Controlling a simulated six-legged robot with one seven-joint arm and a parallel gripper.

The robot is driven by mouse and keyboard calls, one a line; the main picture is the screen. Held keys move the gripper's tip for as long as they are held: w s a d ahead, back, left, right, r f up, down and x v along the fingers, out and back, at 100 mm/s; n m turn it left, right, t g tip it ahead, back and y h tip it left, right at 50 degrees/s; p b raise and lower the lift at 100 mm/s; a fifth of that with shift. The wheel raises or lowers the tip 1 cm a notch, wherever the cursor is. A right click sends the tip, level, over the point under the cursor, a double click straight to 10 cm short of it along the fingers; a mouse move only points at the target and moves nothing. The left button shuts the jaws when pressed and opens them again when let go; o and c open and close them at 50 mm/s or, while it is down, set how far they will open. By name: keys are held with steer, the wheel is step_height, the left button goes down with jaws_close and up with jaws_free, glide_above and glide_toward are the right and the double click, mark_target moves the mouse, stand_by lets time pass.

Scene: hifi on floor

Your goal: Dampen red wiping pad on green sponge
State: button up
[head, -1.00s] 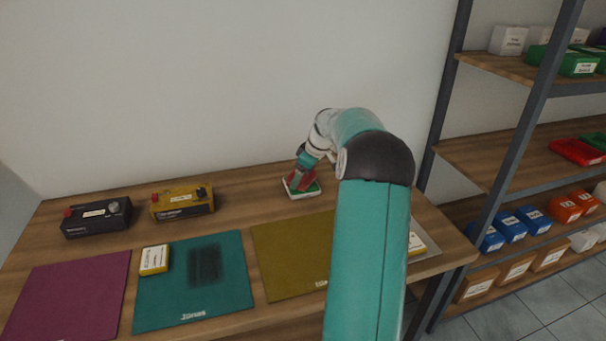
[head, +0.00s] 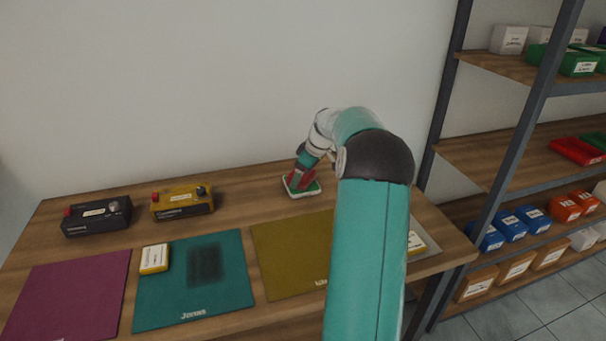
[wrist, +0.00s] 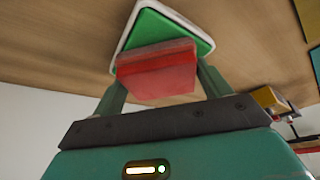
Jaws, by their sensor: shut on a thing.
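The green sponge (wrist: 168,28) lies in a white tray (wrist: 139,8) on the wooden bench, and it also shows at the back of the bench in the head view (head: 312,187). My gripper (wrist: 158,85) is shut on the red wiping pad (wrist: 157,72), one finger on each side. The pad is over the sponge's near part and appears to touch it; the exact contact is hidden. In the head view the red pad (head: 293,178) shows small beside the gripper, partly covered by my arm.
A black device (head: 97,216) and a yellow device (head: 182,203) stand at the back left. Magenta (head: 68,295), teal (head: 220,290) and olive (head: 290,255) mats lie in front. A yellow labelled box (head: 154,258) is on the teal mat, beside a dark smudge (head: 205,265). A shelf rack (head: 535,110) stands right.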

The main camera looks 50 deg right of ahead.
steer(key=shift+r, duration=3.45)
